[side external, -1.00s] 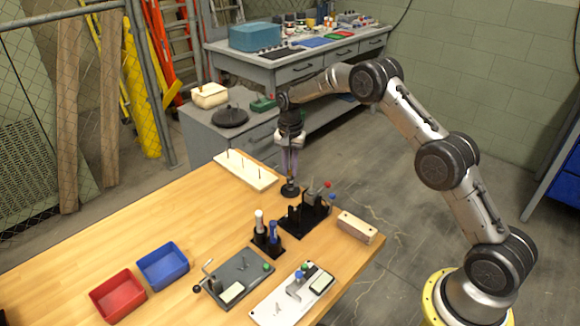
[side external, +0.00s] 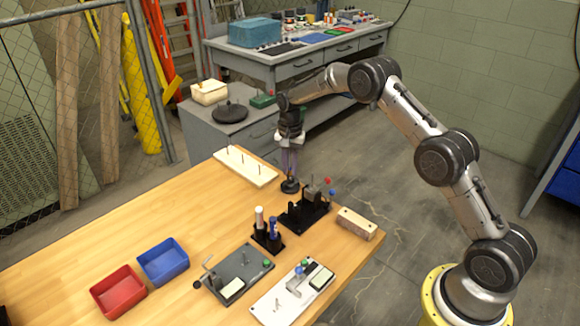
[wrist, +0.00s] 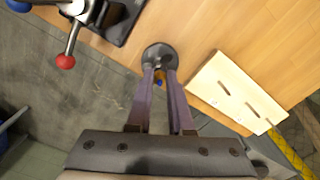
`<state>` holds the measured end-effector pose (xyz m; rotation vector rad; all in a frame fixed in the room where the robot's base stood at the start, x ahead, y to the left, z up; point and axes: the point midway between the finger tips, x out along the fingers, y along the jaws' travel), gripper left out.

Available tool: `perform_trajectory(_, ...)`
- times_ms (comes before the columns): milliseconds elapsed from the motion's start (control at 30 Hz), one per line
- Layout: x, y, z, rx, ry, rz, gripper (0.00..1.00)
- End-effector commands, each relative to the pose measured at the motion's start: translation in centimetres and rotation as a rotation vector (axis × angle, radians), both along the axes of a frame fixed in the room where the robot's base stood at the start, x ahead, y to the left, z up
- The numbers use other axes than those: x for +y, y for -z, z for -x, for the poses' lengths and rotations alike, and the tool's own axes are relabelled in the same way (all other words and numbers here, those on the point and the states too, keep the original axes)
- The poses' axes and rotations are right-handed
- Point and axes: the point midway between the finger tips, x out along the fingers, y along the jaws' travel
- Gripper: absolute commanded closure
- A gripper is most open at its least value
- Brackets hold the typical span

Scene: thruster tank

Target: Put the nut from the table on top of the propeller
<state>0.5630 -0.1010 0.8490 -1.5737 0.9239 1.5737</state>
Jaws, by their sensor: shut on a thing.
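My gripper (wrist: 160,78) points down near the table's far right corner, with its two fingers close together. It also shows in the side view (side external: 289,172). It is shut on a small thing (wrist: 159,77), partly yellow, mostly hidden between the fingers. I cannot tell for sure whether this is the nut. A round dark base (wrist: 158,52) lies on the table just below the fingertips, also seen in the side view (side external: 290,187). I cannot tell whether the held thing touches it. I cannot make out the propeller with certainty.
A black fixture (side external: 307,212) with red and blue knobs stands close to my gripper. A pegged board (side external: 245,166) lies on the other side. Nearer are a pen holder (side external: 268,242), grey and white plates, a wooden block (side external: 357,223) and red and blue bins. The table's middle left is clear.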

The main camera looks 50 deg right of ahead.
Motion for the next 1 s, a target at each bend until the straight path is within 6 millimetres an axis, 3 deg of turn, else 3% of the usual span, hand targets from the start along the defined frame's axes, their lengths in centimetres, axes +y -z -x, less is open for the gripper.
perform_trajectory(133, 0.0, 0.0, 0.0, -0.001, 0.000, 0.000, 1.00)
perform_trajectory(167, 0.0, 0.0, 0.0, -0.001, 0.000, 0.000, 0.76)
perform_trajectory(333, 0.0, 0.0, 0.0, -0.001, 0.000, 0.000, 0.46)
perform_trajectory(733, 0.0, -0.7, 0.0, -0.001, 0.000, 0.000, 0.46)
perform_trajectory(1000, 0.0, -5.6, -0.1, -0.005, 0.000, 0.002, 0.46)
